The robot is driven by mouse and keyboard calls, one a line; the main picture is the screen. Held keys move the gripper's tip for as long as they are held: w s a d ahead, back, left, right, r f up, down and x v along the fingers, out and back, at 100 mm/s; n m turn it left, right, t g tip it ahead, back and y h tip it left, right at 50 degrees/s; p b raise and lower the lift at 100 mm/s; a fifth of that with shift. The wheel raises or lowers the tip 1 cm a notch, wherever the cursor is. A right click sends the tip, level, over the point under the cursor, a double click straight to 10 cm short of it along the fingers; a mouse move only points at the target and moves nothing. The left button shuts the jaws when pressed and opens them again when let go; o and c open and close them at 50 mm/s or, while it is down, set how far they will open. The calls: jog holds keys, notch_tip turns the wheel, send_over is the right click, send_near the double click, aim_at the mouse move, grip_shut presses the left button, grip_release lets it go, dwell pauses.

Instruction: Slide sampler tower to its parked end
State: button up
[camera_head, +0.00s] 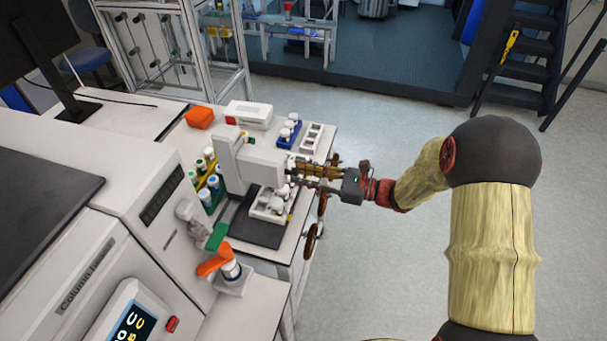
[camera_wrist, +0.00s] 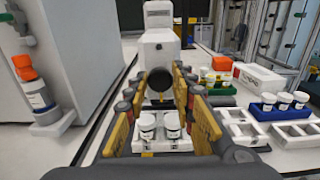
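The sampler tower (camera_head: 232,160) is a white upright column with a boxy head reaching toward my arm, standing beside a dark mat. In the wrist view the tower (camera_wrist: 158,50) is straight ahead, with a dark round end (camera_wrist: 160,84) facing me. My gripper (camera_head: 296,172) is level with the tower's head, at its right side. In the wrist view my gripper's yellow-padded fingers (camera_wrist: 160,90) are spread on either side of the dark round end; a gap shows, though contact at the tips is unclear. The tower's foot is partly hidden.
A white tray with capped jars (camera_wrist: 160,130) lies below the fingers. A blue rack of jars (camera_head: 289,132), a white empty rack (camera_head: 312,138), a white box (camera_head: 249,114) and an orange block (camera_head: 199,117) stand behind. A vial rack (camera_head: 209,185) is left of the tower. Floor at right is clear.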

grip_shut()
dwell(0.3)
jog(key=s+a+p, duration=0.3)
jog(key=s+p, duration=0.1)
jog(key=s, duration=0.6)
jog(key=shift+s+a, duration=0.3)
jog(key=shift+a, duration=0.1)
jog(key=shift+o, duration=2.2)
grip_release()
jog(key=shift+s+a, duration=0.1)
jog(key=shift+s, duration=0.05)
jog(key=shift+o, duration=0.6)
